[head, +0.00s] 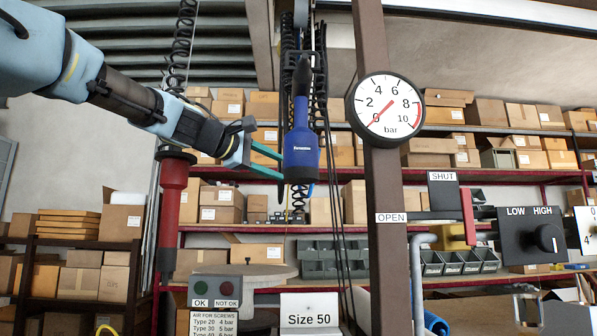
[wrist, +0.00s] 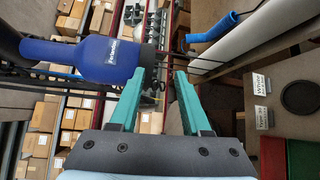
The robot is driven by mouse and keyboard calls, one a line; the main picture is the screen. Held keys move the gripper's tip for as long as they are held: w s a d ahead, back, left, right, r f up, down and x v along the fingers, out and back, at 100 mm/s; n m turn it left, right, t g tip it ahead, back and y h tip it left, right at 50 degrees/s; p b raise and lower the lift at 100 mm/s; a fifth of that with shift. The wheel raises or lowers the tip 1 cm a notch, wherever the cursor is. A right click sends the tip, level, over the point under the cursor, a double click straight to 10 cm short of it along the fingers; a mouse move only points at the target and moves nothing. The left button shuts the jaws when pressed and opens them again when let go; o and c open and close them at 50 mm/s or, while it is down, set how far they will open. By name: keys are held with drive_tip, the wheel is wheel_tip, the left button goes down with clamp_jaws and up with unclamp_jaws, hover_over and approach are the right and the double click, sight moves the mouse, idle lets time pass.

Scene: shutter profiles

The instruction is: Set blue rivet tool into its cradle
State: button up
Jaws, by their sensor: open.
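The blue rivet tool (head: 301,140) hangs upright, black tip up, from a line at the top centre of the head view. In the wrist view the blue rivet tool (wrist: 85,58) lies across the upper left, its dark end near the fingertips. My gripper (head: 281,167) comes from the left with its teal fingers apart, close to the tool's lower left side. In the wrist view my gripper (wrist: 158,75) is open, with nothing clamped between the fingers. I cannot tell whether a finger touches the tool. I cannot make out the cradle in either view.
A red tool (head: 173,200) hangs at the left. A brown post with a pressure gauge (head: 386,108) stands just right of the blue tool. A red-handled valve (head: 468,216), a LOW/HIGH switch (head: 535,236) and a Size 50 sign (head: 309,318) are nearby. Shelves of boxes fill the back.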

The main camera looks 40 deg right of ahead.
sight(300, 175)
drive_tip(key=shift+w+d+f+p, duration=0.15)
drive_tip(key=shift+d+p, duration=2.15)
drive_tip(key=shift+d, duration=0.05)
drive_tip(key=shift+w+d+f+p, duration=0.1)
drive_tip(key=shift+d+f+p, duration=0.05)
drive_tip(key=shift+d+p, duration=2.2)
drive_tip(key=shift+f, duration=0.1)
drive_tip(key=shift+d+f, duration=0.1)
drive_tip(key=shift+d, duration=0.15)
clamp_jaws()
drive_tip(key=shift+w, duration=0.15)
drive_tip(key=c, duration=0.7)
unclamp_jaws()
drive_tip(key=o, duration=0.7)
drive_tip(key=shift+a, duration=0.15)
